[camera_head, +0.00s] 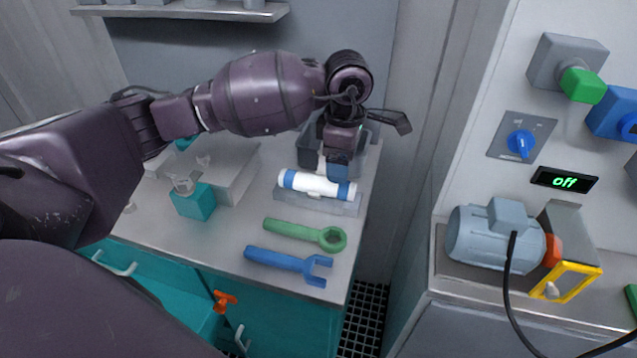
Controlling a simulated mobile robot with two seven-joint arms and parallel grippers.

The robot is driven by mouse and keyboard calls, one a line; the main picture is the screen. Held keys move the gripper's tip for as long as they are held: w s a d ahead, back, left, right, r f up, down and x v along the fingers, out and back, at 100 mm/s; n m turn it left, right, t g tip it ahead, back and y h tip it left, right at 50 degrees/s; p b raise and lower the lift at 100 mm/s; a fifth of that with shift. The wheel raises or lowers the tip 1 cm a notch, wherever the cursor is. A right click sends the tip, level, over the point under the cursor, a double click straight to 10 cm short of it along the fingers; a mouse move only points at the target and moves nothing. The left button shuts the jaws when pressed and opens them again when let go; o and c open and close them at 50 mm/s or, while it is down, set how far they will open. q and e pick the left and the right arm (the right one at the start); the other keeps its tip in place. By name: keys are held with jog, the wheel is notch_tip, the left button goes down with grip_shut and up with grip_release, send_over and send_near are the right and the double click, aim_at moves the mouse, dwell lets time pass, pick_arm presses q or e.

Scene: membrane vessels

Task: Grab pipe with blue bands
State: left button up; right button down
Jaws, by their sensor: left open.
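The white pipe with blue bands (316,186) lies on its side on a grey holder (318,202) on the workbench. One blue band is near each end. My left gripper (343,152) is open and hangs just behind and above the right part of the pipe. No pipe is between its fingers as far as I can see, and part of the gripper is hidden by its own wrist. My right gripper is not in view.
A green ring wrench (305,234) and a blue open wrench (288,264) lie in front of the pipe. A teal box (193,202) stands left. A grey bin (309,151) is behind. A motor (490,238) sits on the right counter, beyond a gap.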

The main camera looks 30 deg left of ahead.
aim_at(317, 185)
pick_arm(q)
jog(key=shift+f, duration=0.7)
jog(key=shift+d+f, duration=0.1)
jog(key=shift+f, duration=0.5)
notch_tip(317, 185, down, 3)
jog(key=shift+d+f, duration=0.15)
jog(key=shift+f, duration=0.05)
jog(key=shift+f+b, duration=0.3)
jog(key=shift+f, duration=0.1)
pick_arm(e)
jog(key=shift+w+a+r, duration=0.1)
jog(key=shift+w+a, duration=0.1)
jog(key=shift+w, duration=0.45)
pick_arm(q)
jog(key=shift+c, duration=0.4)
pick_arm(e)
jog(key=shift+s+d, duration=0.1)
pick_arm(q)
jog(key=shift+c, duration=1.3)
jog(key=c, duration=0.7)
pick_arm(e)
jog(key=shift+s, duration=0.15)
